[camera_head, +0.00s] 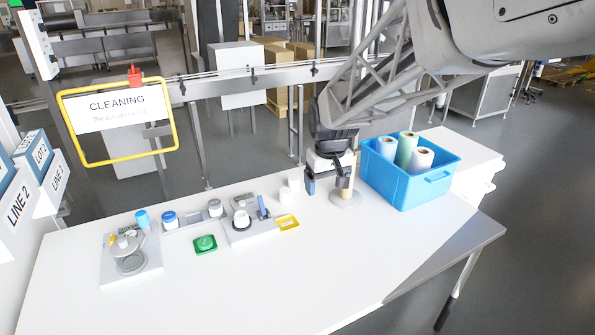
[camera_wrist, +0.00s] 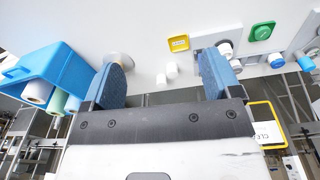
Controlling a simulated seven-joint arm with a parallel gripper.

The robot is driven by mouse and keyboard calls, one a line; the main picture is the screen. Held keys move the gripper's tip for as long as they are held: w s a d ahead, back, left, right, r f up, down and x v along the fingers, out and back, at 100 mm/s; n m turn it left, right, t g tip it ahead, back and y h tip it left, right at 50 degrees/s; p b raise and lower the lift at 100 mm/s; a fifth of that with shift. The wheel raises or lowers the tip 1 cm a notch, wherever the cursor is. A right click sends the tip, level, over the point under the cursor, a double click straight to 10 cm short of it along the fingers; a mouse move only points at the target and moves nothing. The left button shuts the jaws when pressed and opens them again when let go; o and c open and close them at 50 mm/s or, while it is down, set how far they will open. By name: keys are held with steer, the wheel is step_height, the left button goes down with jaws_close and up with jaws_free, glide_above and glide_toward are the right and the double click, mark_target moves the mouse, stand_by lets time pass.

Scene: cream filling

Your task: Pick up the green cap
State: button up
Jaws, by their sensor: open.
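The green cap (camera_head: 205,243) lies on the white table as a flat green piece, square in outline with a round raised middle. It also shows at the upper right of the wrist view (camera_wrist: 262,31). My gripper (camera_head: 328,182) is open and empty, at the back of the table, well to the right of the cap and beside the blue crate. The cap is outside the fingers, beyond the right one.
A blue crate (camera_head: 409,185) with several rolls stands right of my gripper. A post on a round base (camera_head: 345,199) is close by it. White cups (camera_head: 288,193), a yellow tray (camera_head: 288,222) and grey fixtures with jars (camera_head: 249,228) lie between gripper and cap. The table front (camera_head: 270,285) is clear.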

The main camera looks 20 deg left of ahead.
steer(key=w+a+f+n, duration=0.15)
steer(key=a+f, duration=0.35)
steer(key=a, duration=0.5)
steer(key=w+a+f+n, duration=0.15)
steer(key=a+f, duration=0.35)
steer(key=a, duration=0.5)
steer(key=n+g, duration=0.1)
steer(key=n, duration=0.2)
glide_above(205, 242)
steer(key=shift+h, duration=0.3)
step_height(205, 242, down, 13)
steer(key=shift+f, duration=0.1)
steer(key=shift+f, duration=1.3)
steer(key=shift+a+f, duration=0.1)
steer(key=shift+f, duration=2.6)
